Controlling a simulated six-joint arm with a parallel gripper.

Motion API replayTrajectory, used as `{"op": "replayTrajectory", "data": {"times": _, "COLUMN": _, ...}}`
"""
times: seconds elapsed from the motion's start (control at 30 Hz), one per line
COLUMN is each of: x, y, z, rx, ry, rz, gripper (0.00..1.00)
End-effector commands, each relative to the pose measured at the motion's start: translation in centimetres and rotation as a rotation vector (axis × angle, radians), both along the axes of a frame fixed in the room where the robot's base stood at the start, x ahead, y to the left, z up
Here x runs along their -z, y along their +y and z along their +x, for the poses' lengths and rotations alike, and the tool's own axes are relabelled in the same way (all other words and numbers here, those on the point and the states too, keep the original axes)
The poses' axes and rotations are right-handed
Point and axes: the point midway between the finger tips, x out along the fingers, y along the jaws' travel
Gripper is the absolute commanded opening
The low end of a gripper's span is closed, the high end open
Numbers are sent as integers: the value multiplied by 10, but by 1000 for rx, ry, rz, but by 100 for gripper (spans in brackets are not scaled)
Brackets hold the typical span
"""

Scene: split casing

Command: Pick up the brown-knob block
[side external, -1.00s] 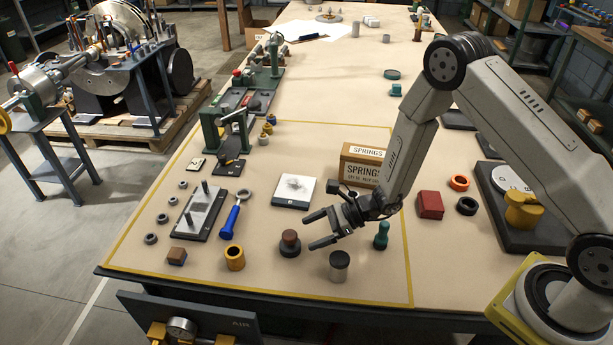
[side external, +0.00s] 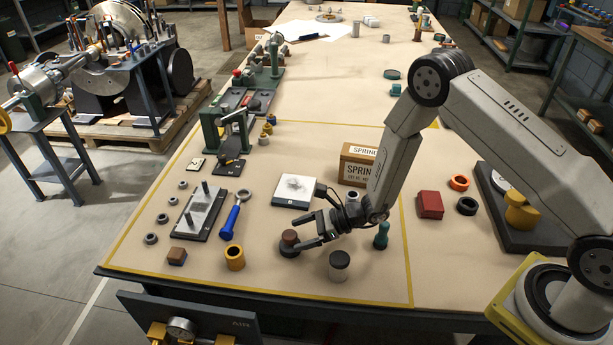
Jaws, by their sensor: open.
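The brown-knob block (side external: 288,239) stands upright on the table, a reddish-brown knob over a round dark base. My gripper (side external: 296,233) is open and empty, its fingers pointing left at the knob. One fingertip shows behind the knob and the other at its right side, overlapping it in the picture. I cannot tell whether they touch it or whether the knob is fully between them.
A dark-topped grey cylinder (side external: 339,266) stands close in front of my gripper. A springs box (side external: 355,168) and a white-topped square plate (side external: 293,190) are behind.

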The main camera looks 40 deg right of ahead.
Motion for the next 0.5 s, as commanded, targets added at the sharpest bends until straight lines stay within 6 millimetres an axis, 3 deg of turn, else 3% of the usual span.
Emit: {"op": "replayTrajectory", "data": {"times": 0.5, "x": 18, "y": 36, "z": 26, "rx": -3, "ry": 0, "rz": -1, "gripper": 94}}
